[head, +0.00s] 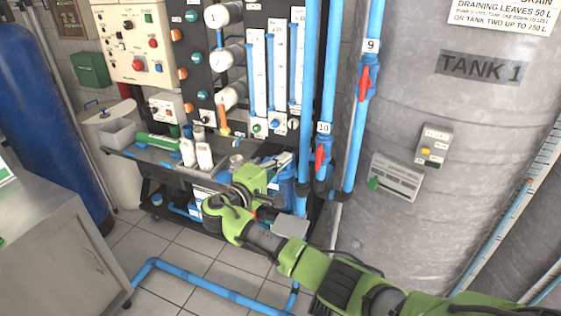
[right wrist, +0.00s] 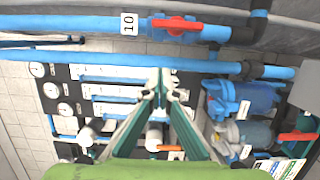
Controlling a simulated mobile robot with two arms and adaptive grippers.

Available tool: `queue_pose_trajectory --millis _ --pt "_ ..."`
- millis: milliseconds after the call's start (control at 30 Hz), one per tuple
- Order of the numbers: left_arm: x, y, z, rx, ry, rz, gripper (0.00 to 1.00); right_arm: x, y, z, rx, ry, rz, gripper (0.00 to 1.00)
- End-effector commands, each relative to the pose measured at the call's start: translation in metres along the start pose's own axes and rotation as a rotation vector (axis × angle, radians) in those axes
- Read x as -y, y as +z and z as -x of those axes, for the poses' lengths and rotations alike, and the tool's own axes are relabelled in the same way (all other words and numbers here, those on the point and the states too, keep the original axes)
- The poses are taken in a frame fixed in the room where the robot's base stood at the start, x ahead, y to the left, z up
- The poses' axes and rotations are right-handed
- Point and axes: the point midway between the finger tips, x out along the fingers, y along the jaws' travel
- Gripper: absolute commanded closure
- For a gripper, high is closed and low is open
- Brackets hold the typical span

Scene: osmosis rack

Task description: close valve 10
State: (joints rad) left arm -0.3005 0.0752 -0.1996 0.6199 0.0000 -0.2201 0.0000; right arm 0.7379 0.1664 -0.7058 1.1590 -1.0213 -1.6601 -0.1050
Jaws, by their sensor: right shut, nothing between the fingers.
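Valve 10 is on a vertical blue pipe in the head view, with a red handle (head: 320,158) below its white "10" label (head: 323,128). The handle lies roughly along the pipe. In the right wrist view the red handle (right wrist: 177,26) is at the top, beside the "10" label (right wrist: 129,23). My right gripper (head: 284,161) is shut and empty, to the left of the handle and apart from it. In the right wrist view its fingertips (right wrist: 160,78) point up toward the pipe, below the handle. My left gripper is not in view.
Valve 9 with a red handle (head: 364,82) is on the neighbouring pipe, up and right. The grey tank (head: 460,150) stands to the right. The rack's dark shelf (head: 160,160) with bottles (head: 204,153) is to the left. Tiled floor lies below.

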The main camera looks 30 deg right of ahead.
Motion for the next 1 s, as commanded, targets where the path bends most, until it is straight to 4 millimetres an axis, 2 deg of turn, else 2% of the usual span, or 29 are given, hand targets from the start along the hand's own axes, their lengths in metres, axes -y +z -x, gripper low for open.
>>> queue_pose_trajectory --millis 100,267,333,533,1000 --pt "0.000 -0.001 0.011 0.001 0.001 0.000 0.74 -0.004 0.001 -0.029 0.004 0.001 0.003 1.00" --pt "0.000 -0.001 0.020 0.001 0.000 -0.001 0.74 -0.003 0.001 -0.063 0.004 0.000 0.003 1.00" --pt "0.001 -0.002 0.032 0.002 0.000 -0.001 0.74 -0.004 0.013 -0.063 0.000 -0.002 0.003 1.00" --pt "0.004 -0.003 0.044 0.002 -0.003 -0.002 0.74 -0.001 0.033 -0.067 -0.002 -0.003 0.003 1.00" --pt "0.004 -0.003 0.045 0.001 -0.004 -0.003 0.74 0.002 0.039 -0.068 -0.002 -0.003 0.000 1.00"
